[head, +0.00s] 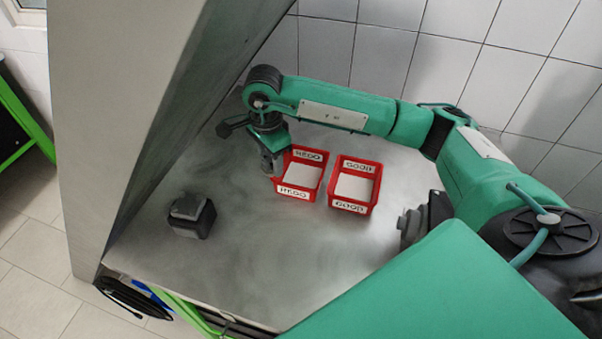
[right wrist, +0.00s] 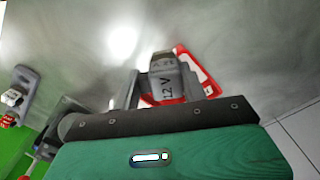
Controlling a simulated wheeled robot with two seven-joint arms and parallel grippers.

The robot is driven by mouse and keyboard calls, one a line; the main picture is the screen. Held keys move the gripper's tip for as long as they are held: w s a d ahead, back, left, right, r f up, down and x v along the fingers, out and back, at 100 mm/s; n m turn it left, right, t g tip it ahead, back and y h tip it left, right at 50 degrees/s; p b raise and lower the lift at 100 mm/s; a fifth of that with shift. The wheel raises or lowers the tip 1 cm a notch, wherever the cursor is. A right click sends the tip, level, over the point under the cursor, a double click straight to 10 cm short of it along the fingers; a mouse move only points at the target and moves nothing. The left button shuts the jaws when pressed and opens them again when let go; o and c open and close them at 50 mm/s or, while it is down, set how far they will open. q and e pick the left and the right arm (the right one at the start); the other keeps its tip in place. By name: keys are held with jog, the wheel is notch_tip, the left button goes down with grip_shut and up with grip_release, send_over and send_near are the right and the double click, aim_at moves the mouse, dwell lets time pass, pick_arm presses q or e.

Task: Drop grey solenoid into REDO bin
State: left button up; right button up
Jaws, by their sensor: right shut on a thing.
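My right gripper (head: 271,162) points down at the left edge of the red REDO bin (head: 296,192) in the head view. In the right wrist view it is shut on the grey solenoid (right wrist: 171,84), which carries a "12 V" marking. The solenoid is hard to make out in the head view, where the gripper hides most of it. Part of a red bin rim (right wrist: 203,70) shows behind the solenoid in the right wrist view. The REDO bin stands upright and its visible floor looks empty. My left gripper is not in view.
The red GOOD bin (head: 352,207) stands just right of the REDO bin. A dark box with a grey top (head: 192,215) sits at the left of the grey table (head: 255,265). A large slanted grey panel (head: 130,110) rises along the left. The table's front middle is clear.

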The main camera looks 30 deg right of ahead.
jog(key=m, duration=0.2)
jog(key=w+d+m+p, duration=0.1)
jog(key=m, duration=0.1)
jog(key=shift+r+m, duration=0.1)
jog(key=shift+m, duration=0.2)
pick_arm(q)
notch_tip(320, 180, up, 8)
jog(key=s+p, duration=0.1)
jog(key=p, duration=0.5)
pick_arm(e)
jog(key=w+d+f+m, duration=0.15)
jog(key=d+m, duration=0.45)
jog(key=m, duration=1)
jog(key=w+d+f+m, duration=0.1)
jog(key=d+f+m, duration=0.35)
jog(key=m, duration=1.15)
jog(key=f+b, duration=0.2)
jog(key=d+f+b, duration=0.1)
jog(key=f, duration=0.1)
jog(key=shift+w+f+b, duration=0.1)
jog(key=shift+f+b, duration=0.1)
jog(key=shift+b, duration=0.15)
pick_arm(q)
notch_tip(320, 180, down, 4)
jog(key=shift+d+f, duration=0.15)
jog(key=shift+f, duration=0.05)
pick_arm(e)
jog(key=o, duration=1.3)
